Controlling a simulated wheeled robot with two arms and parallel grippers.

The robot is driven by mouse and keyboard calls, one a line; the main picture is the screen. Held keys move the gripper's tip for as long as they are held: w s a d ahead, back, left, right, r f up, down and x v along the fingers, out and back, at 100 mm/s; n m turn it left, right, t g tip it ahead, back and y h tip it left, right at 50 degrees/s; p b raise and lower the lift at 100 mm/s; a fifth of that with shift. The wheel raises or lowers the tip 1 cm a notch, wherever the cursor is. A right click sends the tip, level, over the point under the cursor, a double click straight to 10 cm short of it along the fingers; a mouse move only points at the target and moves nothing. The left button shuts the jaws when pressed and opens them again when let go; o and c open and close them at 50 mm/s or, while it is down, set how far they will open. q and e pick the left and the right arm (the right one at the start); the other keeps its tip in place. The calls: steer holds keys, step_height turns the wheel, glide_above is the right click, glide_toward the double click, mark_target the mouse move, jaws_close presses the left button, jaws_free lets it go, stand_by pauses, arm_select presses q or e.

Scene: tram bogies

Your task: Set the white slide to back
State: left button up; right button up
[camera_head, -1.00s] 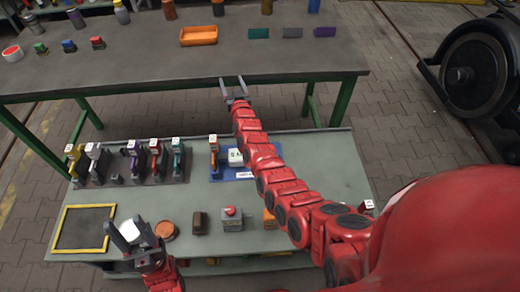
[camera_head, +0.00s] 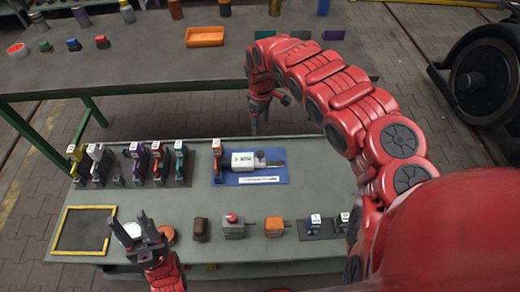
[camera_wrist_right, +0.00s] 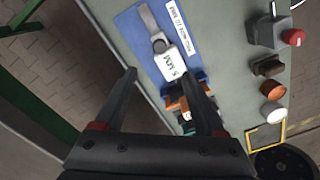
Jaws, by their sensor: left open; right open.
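A white upright piece (camera_head: 98,162) stands in the row at the back left of the near table, beside a yellow one. I take it for the white slide; its setting is too small to tell. My left gripper (camera_head: 132,226) is open and empty over the front left of the table, apart from the row. My right gripper (camera_head: 259,126) is open and points down near the table's back edge, right of the row. In the right wrist view its open fingers (camera_wrist_right: 162,85) frame part of a white labelled block (camera_wrist_right: 172,65), with no visible grip on it.
The white block lies on a blue mat (camera_head: 272,179). Purple, red and teal uprights (camera_head: 156,160) stand right of the white piece. A yellow frame (camera_head: 84,230) lies front left. An emergency-style red button box (camera_head: 233,228) stands in front. A second table (camera_head: 140,62) lies behind.

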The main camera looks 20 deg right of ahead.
glide_above(260, 153)
step_height(260, 153, down, 11)
steer(key=shift+s+f, duration=0.1)
step_height(260, 153, down, 6)
steer(key=b, duration=0.2)
steer(key=shift+d+b, duration=0.1)
steer(key=shift+b, duration=0.2)
steer(key=shift+r, duration=0.2)
jaws_close()
stand_by(1.0)
